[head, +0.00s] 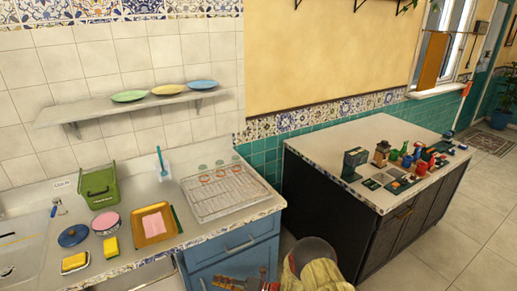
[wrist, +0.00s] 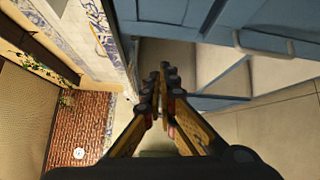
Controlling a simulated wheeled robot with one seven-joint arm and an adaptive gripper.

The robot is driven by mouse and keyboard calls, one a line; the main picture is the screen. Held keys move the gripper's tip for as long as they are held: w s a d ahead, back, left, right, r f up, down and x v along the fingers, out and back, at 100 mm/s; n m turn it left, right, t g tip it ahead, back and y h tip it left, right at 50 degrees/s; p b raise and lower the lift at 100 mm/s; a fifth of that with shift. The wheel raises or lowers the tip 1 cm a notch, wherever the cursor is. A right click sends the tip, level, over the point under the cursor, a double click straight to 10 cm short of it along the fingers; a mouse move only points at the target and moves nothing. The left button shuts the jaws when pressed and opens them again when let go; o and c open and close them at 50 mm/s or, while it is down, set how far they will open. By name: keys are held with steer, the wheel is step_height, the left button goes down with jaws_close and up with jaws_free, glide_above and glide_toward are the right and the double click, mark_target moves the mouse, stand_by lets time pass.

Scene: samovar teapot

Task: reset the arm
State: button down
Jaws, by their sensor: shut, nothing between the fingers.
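My gripper (wrist: 163,80) shows in the wrist view with its two fingers together, shut and empty. In the head view part of my gripper (head: 238,283) shows low at the bottom edge, in front of the blue cabinet (head: 235,258) under the counter. My pale arm (head: 325,277) shows beside it at the bottom edge. In the wrist view the blue cabinet front (wrist: 235,45) with a light handle lies beyond and to the right of the fingers. I cannot tell the exact gap between fingers and cabinet.
The counter (head: 130,262) holds a dish rack (head: 225,190), a green bin (head: 97,188) and an orange tray (head: 153,224). An island (head: 310,156) with small items stands at the right. Open tiled floor (head: 445,245) lies right of the island.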

steer(key=s+f+n+g+h, duration=0.2)
steer(key=s+f+n+g, duration=0.4)
steer(key=s, duration=0.4)
steer(key=s+d+r+n+g+h, duration=0.4)
steer(key=s+r+n, duration=0.4)
steer(key=n, duration=0.4)
steer(key=s+d+r+n+t+h, duration=0.3)
steer(key=s+d+r+n+t, duration=0.1)
steer(key=d+r, duration=0.6)
steer(key=s+d+r+n+t+h, duration=0.3)
steer(key=s+d+r+n, duration=0.3)
steer(key=d+r, duration=0.5)
steer(key=s+d+r+n+t+h, duration=0.4)
steer(key=d+r+n, duration=0.4)
steer(key=r, duration=0.9)
steer(key=d+h, duration=0.1)
steer(key=d, duration=0.1)
steer(key=shift+s+d+r+n+t, duration=0.25)
steer(key=shift+s+d+n+t, duration=0.05)
steer(key=shift+s+d+n, duration=0.1)
steer(key=shift+a, duration=0.15)
